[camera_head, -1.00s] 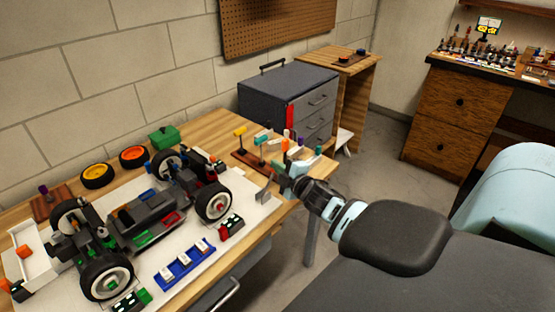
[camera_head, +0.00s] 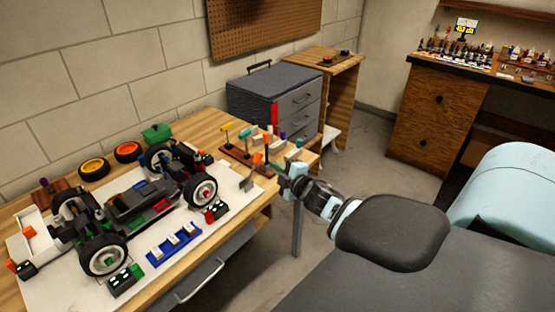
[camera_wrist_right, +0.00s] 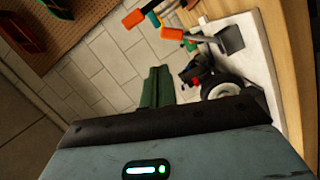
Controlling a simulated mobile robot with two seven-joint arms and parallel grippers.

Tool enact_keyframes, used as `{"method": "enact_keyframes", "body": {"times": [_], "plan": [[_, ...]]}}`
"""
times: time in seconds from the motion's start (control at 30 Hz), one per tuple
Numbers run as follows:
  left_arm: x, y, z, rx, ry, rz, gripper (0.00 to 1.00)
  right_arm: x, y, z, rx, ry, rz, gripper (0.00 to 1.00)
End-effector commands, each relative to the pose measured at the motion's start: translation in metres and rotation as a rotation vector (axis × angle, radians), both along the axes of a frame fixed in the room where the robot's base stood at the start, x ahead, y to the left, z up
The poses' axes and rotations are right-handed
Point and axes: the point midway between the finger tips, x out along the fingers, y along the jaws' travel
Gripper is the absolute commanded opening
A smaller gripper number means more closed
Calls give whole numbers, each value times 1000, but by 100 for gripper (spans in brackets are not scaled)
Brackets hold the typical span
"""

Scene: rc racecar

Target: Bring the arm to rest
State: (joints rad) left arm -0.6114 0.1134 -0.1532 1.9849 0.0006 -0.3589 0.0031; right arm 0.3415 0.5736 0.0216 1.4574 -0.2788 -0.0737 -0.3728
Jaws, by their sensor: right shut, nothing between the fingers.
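My right gripper (camera_head: 283,178) is shut and empty at the right end of the workbench (camera_head: 262,198), near the tool rack. Its arm comes in from the right. In the right wrist view, its closed greenish fingers (camera_wrist_right: 157,88) have nothing between them. The RC car (camera_head: 140,200) sits on a white mat (camera_head: 70,290) on the bench, left of my gripper and apart from it. My left gripper is not in view.
The tool rack (camera_head: 238,156) holds several colourful-handled tools beside my right gripper. A blue tray (camera_head: 174,244) lies in front of the car. A grey drawer cabinet (camera_head: 265,93) stands behind the bench. Open floor (camera_head: 375,150) lies to the right.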

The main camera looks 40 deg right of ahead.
Motion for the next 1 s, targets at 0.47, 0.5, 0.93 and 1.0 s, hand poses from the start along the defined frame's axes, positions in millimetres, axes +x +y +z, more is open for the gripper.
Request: {"method": "enact_keyframes", "body": {"times": [0.47,0.5,0.93,1.0], "plan": [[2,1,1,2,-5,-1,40,0,0,1,0,-1,2,0],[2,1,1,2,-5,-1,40,0,0,1,0,-1,2,0],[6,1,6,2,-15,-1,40,-38,43,-52,134,85,21,0],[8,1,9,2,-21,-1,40,-63,67,-78,218,135,26,0]]}}
